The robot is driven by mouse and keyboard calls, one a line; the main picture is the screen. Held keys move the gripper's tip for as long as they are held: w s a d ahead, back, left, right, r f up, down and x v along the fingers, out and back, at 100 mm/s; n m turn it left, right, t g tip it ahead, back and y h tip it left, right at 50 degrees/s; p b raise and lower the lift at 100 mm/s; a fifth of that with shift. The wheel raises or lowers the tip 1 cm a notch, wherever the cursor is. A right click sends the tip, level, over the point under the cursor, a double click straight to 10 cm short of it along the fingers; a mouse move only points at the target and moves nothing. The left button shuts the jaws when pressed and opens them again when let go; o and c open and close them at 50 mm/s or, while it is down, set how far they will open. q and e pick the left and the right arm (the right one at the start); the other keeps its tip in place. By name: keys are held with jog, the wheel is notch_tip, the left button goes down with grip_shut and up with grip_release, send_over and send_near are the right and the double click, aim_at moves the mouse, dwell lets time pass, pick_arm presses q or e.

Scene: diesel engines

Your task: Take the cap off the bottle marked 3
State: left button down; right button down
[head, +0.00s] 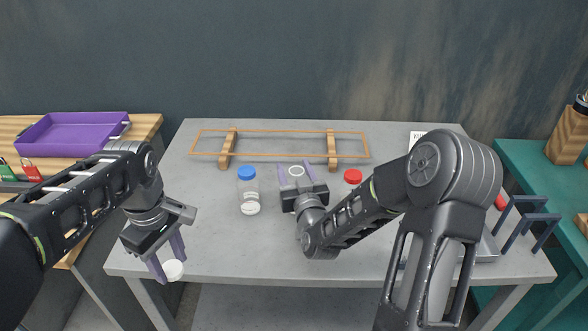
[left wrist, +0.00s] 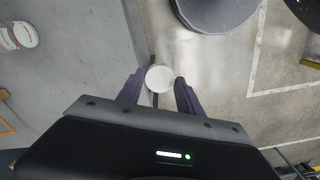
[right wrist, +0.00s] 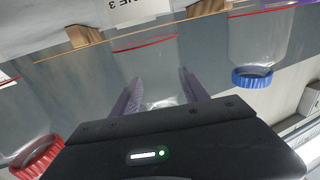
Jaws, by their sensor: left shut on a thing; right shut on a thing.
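In the head view my left gripper (head: 172,258) is at the table's front left, shut on a white round cap (head: 173,270). The cap also shows between the fingers in the left wrist view (left wrist: 159,78). My right gripper (head: 293,180) is mid-table, shut on a clear bottle (head: 296,171). Its top shows as a pale open ring with no coloured cap. In the right wrist view the clear bottle (right wrist: 160,92) stands between the fingers. A white label with a 3 (right wrist: 140,10) shows upside down in line with it. The bottle's lower part is hidden by the gripper in the head view.
A blue-capped bottle (head: 248,190) stands left of the held one, a white disc-like patch (head: 250,208) at its foot. A red-capped bottle (head: 353,177) is at right. A wooden rack (head: 280,131) stands behind; a purple tray (head: 75,133) is far left. The table's front left is clear.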

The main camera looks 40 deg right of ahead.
pick_arm(q)
jog(key=shift+f, duration=0.15)
pick_arm(e)
jog(key=shift+f, duration=0.1)
jog(key=c, duration=1)
grip_release()
jog(key=shift+f, duration=0.1)
jog(key=shift+c, duration=0.2)
jog(key=o, duration=0.5)
jog(key=shift+c, duration=0.2)
